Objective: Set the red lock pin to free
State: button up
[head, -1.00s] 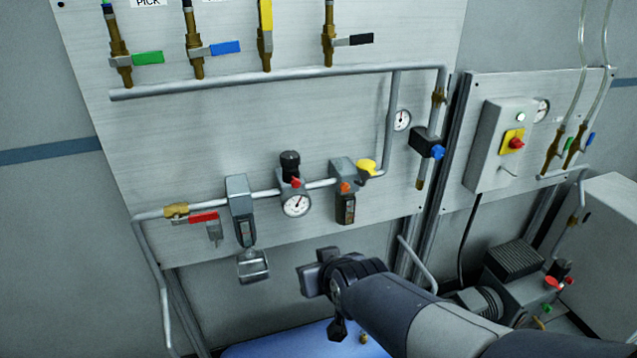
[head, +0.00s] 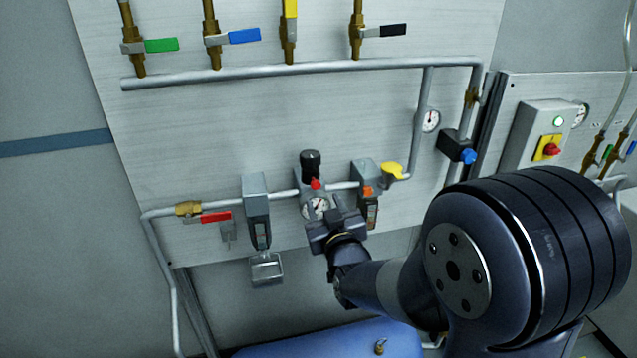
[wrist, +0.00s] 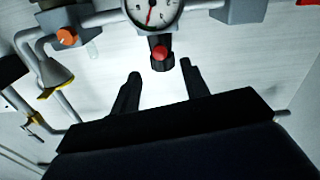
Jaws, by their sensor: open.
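The red lock pin (head: 315,183) is a small red button at the base of the black knob (head: 311,162) on the regulator, just above its round gauge (head: 316,208). My gripper (head: 336,222) is open and empty, below and slightly right of the pin, and covers part of the gauge's lower right. In the wrist view the scene appears upside down. There the red pin (wrist: 160,52) and black knob (wrist: 161,64) lie just beyond the gap between my fingertips (wrist: 160,72). No contact is visible. I cannot tell whether the pin is locked or free.
A grey unit with an orange knob (head: 368,191) and yellow cap (head: 392,169) stands close on the right. A grey filter unit (head: 257,205) and red-handled valve (head: 215,217) are on the left. A horizontal pipe (head: 285,195) joins them. The panel above the knob is clear.

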aim_at(316, 187)
jog(key=p+x, duration=0.2)
jog(key=x, duration=0.6)
jog(key=shift+w+a+f, duration=0.1)
jog(key=shift+w, duration=0.15)
jog(key=shift+c, duration=0.3)
grip_shut()
